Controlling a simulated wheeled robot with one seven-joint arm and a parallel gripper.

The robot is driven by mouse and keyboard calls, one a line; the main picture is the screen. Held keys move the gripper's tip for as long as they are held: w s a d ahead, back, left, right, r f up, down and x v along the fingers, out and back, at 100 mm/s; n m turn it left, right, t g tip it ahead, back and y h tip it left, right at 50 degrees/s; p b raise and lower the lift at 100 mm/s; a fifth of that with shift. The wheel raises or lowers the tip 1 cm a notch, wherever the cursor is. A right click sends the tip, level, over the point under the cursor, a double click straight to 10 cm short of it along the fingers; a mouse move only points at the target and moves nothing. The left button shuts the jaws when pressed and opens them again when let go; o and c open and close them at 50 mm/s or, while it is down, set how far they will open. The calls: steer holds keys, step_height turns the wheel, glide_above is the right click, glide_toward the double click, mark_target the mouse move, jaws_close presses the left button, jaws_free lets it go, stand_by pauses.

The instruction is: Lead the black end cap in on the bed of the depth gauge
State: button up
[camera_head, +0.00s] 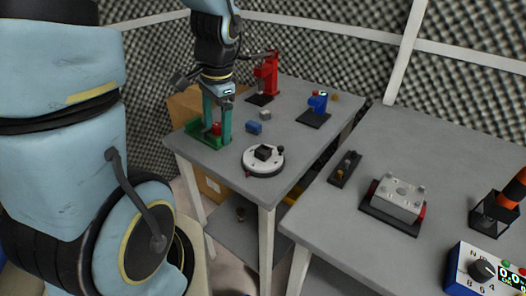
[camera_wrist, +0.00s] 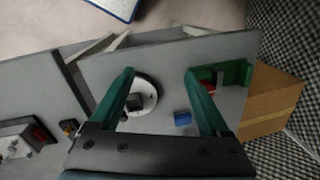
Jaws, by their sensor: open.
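A black block (camera_head: 263,152), which looks like the black end cap, sits on a round white disc (camera_head: 262,169) near the table's front; it also shows in the wrist view (camera_wrist: 134,101). A small blue device with a display (camera_head: 318,103), perhaps the depth gauge, stands on a dark base plate (camera_head: 313,118) farther back right. Its bed is too small to make out. In the wrist view the gripper (camera_wrist: 158,72) is open above the table.
A green tray (camera_head: 194,134) with a red piece (camera_head: 216,128) is at the left edge. A blue block (camera_head: 254,128) and grey block (camera_head: 265,115) lie near the middle. A red press (camera_head: 267,75) stands behind. The right table (camera_head: 450,150) holds a grey metal fixture (camera_head: 399,199).

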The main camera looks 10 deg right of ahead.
steer(key=s+d+m+t+y, duration=0.2)
steer(key=d+m, duration=1.3)
steer(key=p, duration=0.1)
glide_above(263, 152)
steer(key=s+d, duration=0.2)
steer(key=f, duration=0.5)
steer(key=shift+s+d, duration=0.1)
steer(key=shift+d, duration=0.1)
steer(key=shift+a+p+x, duration=0.1)
steer(key=shift+p+x, duration=0.3)
steer(key=shift+x, duration=1)
steer(key=shift+a+p+x, duration=0.15)
steer(key=shift+p+x, duration=0.25)
steer(key=shift+x, duration=0.95)
steer(key=shift+r, duration=0.1)
steer(key=shift+c, duration=0.2)
jaws_close()
